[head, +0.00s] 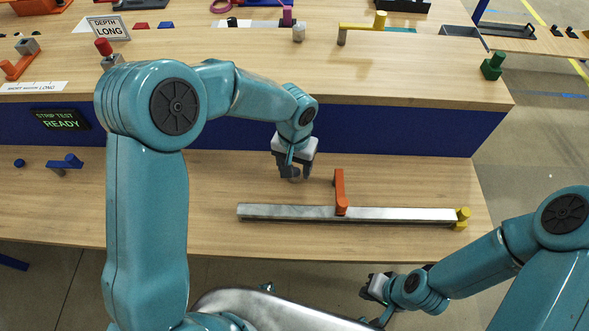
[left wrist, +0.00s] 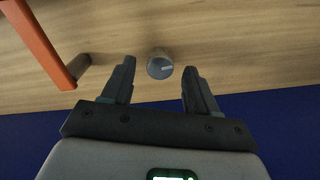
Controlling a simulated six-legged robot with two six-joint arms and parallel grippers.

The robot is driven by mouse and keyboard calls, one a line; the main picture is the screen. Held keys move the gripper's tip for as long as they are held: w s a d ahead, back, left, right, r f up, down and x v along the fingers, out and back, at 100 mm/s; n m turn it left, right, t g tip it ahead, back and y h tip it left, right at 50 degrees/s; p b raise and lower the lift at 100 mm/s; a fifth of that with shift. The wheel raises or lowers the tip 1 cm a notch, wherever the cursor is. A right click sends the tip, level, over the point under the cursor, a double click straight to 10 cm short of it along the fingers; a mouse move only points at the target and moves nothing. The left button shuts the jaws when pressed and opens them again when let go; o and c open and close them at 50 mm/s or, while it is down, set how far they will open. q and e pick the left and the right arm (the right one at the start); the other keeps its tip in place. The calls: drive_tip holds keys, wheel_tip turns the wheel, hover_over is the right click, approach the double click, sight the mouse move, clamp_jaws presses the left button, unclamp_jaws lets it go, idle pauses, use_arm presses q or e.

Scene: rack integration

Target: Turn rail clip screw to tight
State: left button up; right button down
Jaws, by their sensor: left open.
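A small grey round screw (left wrist: 160,64) with a pale line on its top stands on the wooden bench in the left wrist view. My left gripper (left wrist: 158,80) is open, its two fingers on either side of the screw with a gap to each. In the head view my left gripper (head: 294,173) points down at the lower bench top and mostly hides the screw. A silver rail (head: 290,212) lies just in front, with an orange lever (head: 340,190) and a yellow end piece (head: 463,217). My right gripper (head: 376,288) is off the bench's front edge; its jaw opening is unclear.
The orange lever (left wrist: 40,45) is at the left in the wrist view. A blue upright panel (head: 390,130) and a raised shelf are behind my left gripper. A display (head: 60,119) reads "STRIP TEST READY". A blue handle (head: 66,162) is at left.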

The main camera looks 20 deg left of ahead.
sight(295, 175)
use_arm(q)
drive_tip(key=shift+w+f, duration=0.1)
drive_tip(key=shift+f, duration=1.2)
drive_tip(key=c, duration=1)
drive_tip(key=shift+f+m+b, duration=0.15)
drive_tip(key=shift+m+b, duration=0.25)
drive_tip(key=shift+b, duration=0.1)
drive_tip(key=shift+c, duration=0.2)
drive_tip(key=shift+m, duration=0.3)
